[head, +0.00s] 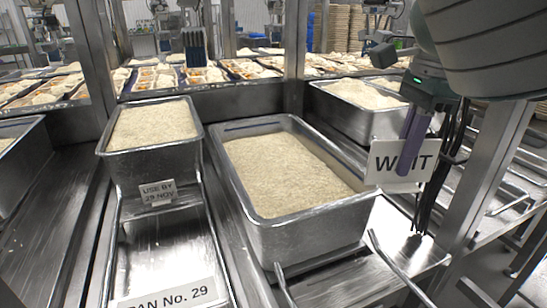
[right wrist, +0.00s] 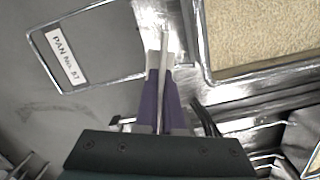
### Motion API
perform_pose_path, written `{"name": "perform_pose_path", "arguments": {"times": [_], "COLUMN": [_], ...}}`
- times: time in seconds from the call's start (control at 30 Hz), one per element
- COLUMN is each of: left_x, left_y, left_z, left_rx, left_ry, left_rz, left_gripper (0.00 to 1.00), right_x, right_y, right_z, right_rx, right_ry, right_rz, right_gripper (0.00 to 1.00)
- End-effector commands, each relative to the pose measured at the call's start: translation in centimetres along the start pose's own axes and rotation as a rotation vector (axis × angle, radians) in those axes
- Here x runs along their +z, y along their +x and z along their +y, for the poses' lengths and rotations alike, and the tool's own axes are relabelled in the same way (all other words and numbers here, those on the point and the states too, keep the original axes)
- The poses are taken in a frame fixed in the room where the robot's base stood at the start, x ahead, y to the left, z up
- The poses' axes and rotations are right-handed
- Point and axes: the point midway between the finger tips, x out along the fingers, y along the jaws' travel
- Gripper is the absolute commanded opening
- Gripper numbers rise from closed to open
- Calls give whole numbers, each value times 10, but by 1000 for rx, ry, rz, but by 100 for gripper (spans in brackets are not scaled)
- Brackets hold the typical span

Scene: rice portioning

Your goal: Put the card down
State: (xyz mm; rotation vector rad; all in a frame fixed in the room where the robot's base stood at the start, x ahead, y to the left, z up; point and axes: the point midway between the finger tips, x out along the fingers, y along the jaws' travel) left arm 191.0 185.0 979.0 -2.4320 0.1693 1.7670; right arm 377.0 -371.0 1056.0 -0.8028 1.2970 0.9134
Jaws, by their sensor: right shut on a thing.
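The white card (head: 384,168) with black letters reading "WAIT", one letter partly covered, is in the head view, upright and facing me. My right gripper (head: 407,160) is shut on it, its purple fingers pointing down over the card's middle. The card is at the right corner of the middle rice pan's rim; I cannot tell whether it touches anything. In the right wrist view the purple fingers (right wrist: 161,75) are together, with a thin pale edge between them, seen edge-on. My left gripper is not in view.
The middle rice pan (head: 305,238) stands on the steel counter. A smaller rice pan (head: 150,168) carries a "USE BY 29 NOV" label. Another rice pan (head: 368,122) is behind right. An empty "PAN No. 29" tray (head: 165,255) is at front left. Steel posts (head: 495,165) stand right.

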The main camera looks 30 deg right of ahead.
Motion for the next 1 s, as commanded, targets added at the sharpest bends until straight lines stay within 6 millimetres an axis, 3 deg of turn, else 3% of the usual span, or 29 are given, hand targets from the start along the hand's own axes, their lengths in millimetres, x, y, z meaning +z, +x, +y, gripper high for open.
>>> {"name": "perform_pose_path", "arguments": {"times": [0.03,0.23,0.57,0.77,1.0], "left_x": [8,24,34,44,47], "left_y": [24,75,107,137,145], "left_z": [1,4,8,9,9], "left_rx": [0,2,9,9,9], "left_ry": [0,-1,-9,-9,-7], "left_rz": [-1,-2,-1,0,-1], "left_gripper": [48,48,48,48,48], "right_x": [4,25,40,33,28], "right_y": [18,37,50,105,166], "right_z": [0,7,16,16,16], "right_rx": [2,18,31,36,34], "right_ry": [-39,-209,-338,-340,-340], "right_rz": [1,-1,-6,-3,-8], "right_gripper": [0,0,0,0,0]}}
